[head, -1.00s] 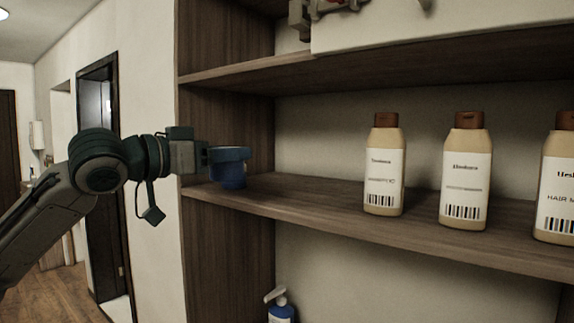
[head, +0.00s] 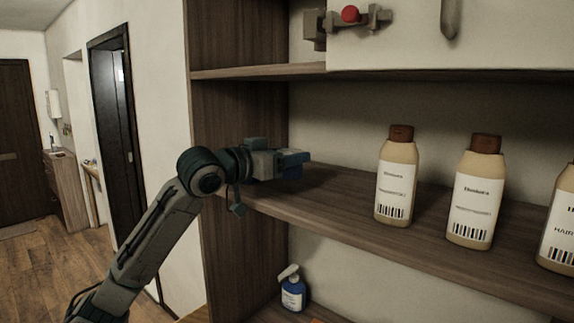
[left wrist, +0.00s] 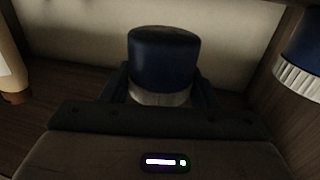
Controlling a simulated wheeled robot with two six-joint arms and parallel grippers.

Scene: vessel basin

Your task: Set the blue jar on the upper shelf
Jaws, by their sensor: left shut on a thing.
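The blue jar (left wrist: 164,62) is between the fingers of my left gripper in the left wrist view, with a pale band at its lower end. In the head view my left gripper (head: 298,158) is at the left end of the bottle shelf (head: 345,200), shut on the jar. Only a small part of the blue jar (head: 292,172) shows there, under the fingers. I cannot tell whether it touches the shelf. Another shelf board (head: 260,72) runs above. My right gripper is not in view.
Several cream bottles with brown caps (head: 396,178) stand to the right on the same shelf. A second blue item with a ribbed white part (left wrist: 303,55) is at the wrist view's right edge. A side panel (head: 235,125) closes the left.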

